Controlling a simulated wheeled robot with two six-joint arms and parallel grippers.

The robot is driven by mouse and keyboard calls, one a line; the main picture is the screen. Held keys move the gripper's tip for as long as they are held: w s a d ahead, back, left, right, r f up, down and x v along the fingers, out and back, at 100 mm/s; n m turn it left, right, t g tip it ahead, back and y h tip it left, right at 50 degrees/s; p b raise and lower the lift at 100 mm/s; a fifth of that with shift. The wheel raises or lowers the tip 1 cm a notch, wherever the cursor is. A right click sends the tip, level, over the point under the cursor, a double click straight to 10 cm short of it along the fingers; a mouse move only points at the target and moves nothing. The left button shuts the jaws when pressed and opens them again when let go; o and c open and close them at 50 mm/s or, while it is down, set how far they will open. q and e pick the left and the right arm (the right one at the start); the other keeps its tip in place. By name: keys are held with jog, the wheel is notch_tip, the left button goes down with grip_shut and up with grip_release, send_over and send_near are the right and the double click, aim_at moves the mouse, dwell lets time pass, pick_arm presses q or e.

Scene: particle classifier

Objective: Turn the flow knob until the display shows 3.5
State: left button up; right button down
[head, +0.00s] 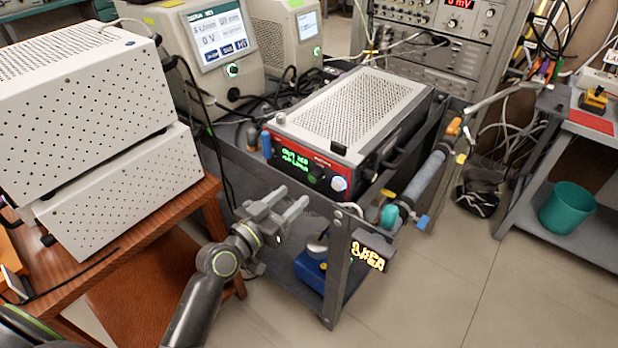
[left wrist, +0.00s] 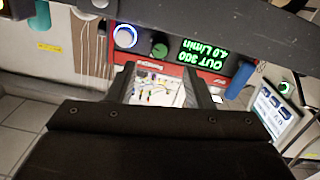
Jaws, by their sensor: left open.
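The red-fronted instrument (head: 318,163) lies on the cart top in the head view. Its green-lit display (head: 295,158) also shows upside down in the left wrist view (left wrist: 207,54), where the lower value seems to read 4.0 L/min. A pale knob with a lit blue-white ring (head: 339,184) sits at the panel's right end; it also shows in the left wrist view (left wrist: 125,36). A smaller green knob (left wrist: 159,50) is between it and the display. My left gripper (head: 294,197) is open and empty, in front of and below the panel, apart from both knobs. My right gripper is out of view.
The cart's dark rim and corner post (head: 337,268) stand close to my left gripper. A blue device (head: 312,270) is on the lower shelf. White perforated boxes (head: 90,120) stand on a wooden table at left. A pipe (head: 425,180) runs along the cart's right side.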

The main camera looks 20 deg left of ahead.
aim_at(312, 179)
pick_arm(q)
jog(key=p+x, duration=0.1)
jog(key=x, duration=0.6)
jog(key=shift+w, duration=0.1)
jog(key=shift+c, duration=0.2)
jog(key=shift+f, duration=0.1)
jog(key=c, duration=1)
